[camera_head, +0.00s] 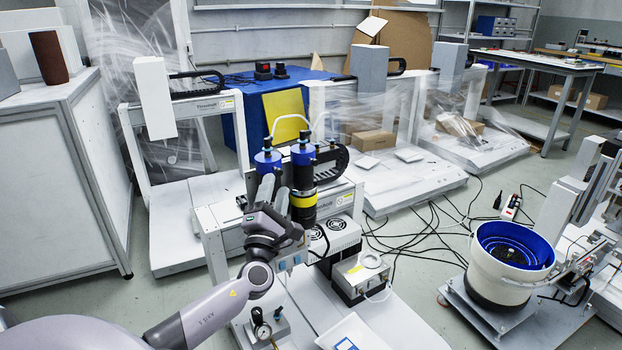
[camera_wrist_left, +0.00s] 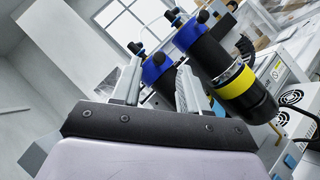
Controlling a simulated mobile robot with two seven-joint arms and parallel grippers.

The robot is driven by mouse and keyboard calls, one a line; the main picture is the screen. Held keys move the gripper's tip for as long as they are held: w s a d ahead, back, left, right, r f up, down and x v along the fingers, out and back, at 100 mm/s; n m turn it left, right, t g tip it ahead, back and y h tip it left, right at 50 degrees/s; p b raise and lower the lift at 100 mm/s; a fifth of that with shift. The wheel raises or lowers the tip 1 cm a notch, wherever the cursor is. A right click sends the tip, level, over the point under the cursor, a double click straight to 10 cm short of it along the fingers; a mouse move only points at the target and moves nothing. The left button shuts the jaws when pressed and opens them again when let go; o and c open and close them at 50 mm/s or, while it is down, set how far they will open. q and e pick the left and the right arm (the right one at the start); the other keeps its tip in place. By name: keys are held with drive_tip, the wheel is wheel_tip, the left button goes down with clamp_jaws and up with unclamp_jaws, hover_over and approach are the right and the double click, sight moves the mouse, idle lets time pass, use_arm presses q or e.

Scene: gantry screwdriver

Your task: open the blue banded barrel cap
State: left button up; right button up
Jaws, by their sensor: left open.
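Two dark upright barrels with blue caps stand side by side on the gantry machine. The left barrel's blue cap (camera_head: 267,160) shows above my left gripper (camera_head: 274,184), with its lower body mostly hidden behind the fingers. The right barrel has a blue cap (camera_head: 303,155) and a yellow band (camera_head: 303,199). My left gripper is open, its fingers pointing up just in front of the left barrel. In the left wrist view, the left barrel's blue cap (camera_wrist_left: 156,67) appears between the two fingers (camera_wrist_left: 158,80). I cannot tell whether the fingers touch it. My right gripper is not in view.
Tubes rise from both caps. The yellow-banded barrel stands close on the right of my left gripper. A metal box with a tape-like ring (camera_head: 368,262) and a pressure gauge (camera_head: 262,331) sit lower on the machine. A white bucket (camera_head: 508,274) with blue inside stands right.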

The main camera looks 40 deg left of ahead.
sight(279, 175)
use_arm(q)
drive_tip(key=shift+w+r, duration=0.2)
drive_tip(key=shift+w, duration=0.05)
drive_tip(key=shift+b+x, duration=0.8)
drive_tip(key=shift+x, duration=2.55)
drive_tip(key=shift+a, duration=0.1)
clamp_jaws()
